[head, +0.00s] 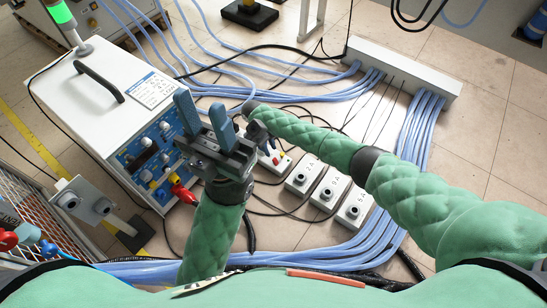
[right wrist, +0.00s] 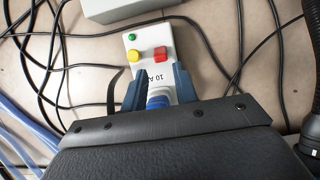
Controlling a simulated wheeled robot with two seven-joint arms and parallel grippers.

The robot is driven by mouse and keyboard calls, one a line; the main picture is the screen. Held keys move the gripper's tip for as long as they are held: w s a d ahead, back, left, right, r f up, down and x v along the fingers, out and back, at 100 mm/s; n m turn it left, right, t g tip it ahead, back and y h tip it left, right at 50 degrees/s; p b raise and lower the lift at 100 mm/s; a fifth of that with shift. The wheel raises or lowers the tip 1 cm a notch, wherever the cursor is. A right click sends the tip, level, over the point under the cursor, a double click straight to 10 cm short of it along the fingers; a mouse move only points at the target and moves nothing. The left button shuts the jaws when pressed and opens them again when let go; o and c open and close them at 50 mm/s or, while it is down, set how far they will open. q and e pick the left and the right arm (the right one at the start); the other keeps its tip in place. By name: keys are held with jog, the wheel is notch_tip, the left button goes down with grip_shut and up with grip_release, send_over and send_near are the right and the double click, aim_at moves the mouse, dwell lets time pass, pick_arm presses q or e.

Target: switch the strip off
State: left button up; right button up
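A white strip unit (right wrist: 155,72) marked 10 A lies on the floor in the right wrist view. It has a red square switch (right wrist: 161,53), a yellow round button (right wrist: 133,56), a small green light (right wrist: 131,37) and a blue plug or socket (right wrist: 159,97). My right gripper (right wrist: 160,72) is open, with its blue fingers on either side of the unit near the blue part. Whether they touch it, I cannot tell. In the head view the unit (head: 281,166) is partly hidden by my right gripper. My left gripper (head: 201,104) is open and empty, fingers upward, in front of the white cabinet.
Several other white socket units (head: 328,188) stand to the right of the strip. A white cabinet (head: 85,95) with a blue control panel (head: 150,155) stands at left. A long grey box (head: 405,68) feeds blue hoses. Black cables cross the floor around the strip.

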aim_at(274, 159)
jog(key=b+x, duration=0.1)
jog(key=x, duration=0.4)
jog(key=shift+f+b, duration=0.35)
